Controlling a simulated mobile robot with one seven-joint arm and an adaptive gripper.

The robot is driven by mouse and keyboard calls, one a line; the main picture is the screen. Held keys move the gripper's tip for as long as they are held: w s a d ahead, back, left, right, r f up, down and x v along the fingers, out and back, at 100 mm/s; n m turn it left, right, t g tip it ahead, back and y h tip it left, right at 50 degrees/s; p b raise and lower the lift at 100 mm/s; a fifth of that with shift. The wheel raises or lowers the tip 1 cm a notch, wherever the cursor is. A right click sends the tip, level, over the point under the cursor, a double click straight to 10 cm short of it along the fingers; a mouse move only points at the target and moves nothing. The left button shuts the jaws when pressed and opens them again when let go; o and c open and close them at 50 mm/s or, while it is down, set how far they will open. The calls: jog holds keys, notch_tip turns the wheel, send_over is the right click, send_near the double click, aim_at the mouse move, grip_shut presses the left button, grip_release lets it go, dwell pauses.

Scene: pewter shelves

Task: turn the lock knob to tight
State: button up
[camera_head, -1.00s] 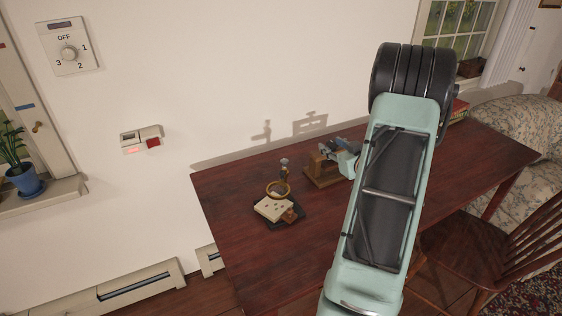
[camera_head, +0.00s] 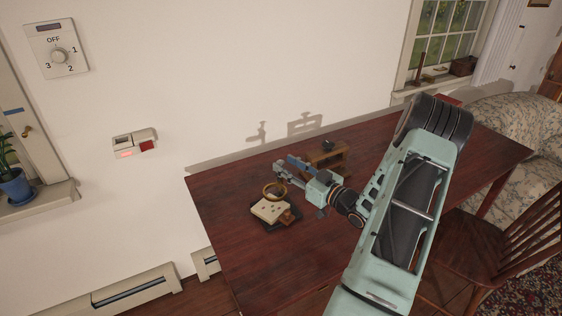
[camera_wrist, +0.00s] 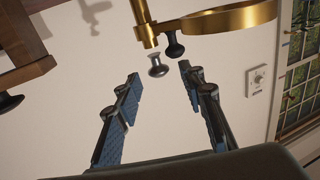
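A small stand on the table has a brass ring (camera_head: 275,189) above a cream block (camera_head: 269,211) on a dark base. In the wrist view the brass ring (camera_wrist: 225,17) joins a brass post (camera_wrist: 144,22). A silver-grey knob (camera_wrist: 157,66) and a black knob (camera_wrist: 175,47) show near the post; I cannot tell which is the lock knob or read any marking. My gripper (camera_head: 284,168) is beside the top of this stand. In the wrist view my gripper (camera_wrist: 159,74) is open, its fingers on either side of the silver knob, with visible gaps.
A wooden stand (camera_head: 333,158) stands close behind my gripper and shows at upper left in the wrist view (camera_wrist: 28,55). The dark red table (camera_head: 235,185) is clear at its left. A wall dial (camera_head: 58,56) and a small wall box with a red button (camera_head: 147,146) are apart from it.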

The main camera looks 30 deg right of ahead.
jog(key=shift+x, duration=1.5)
jog(key=shift+c, duration=0.4)
grip_shut()
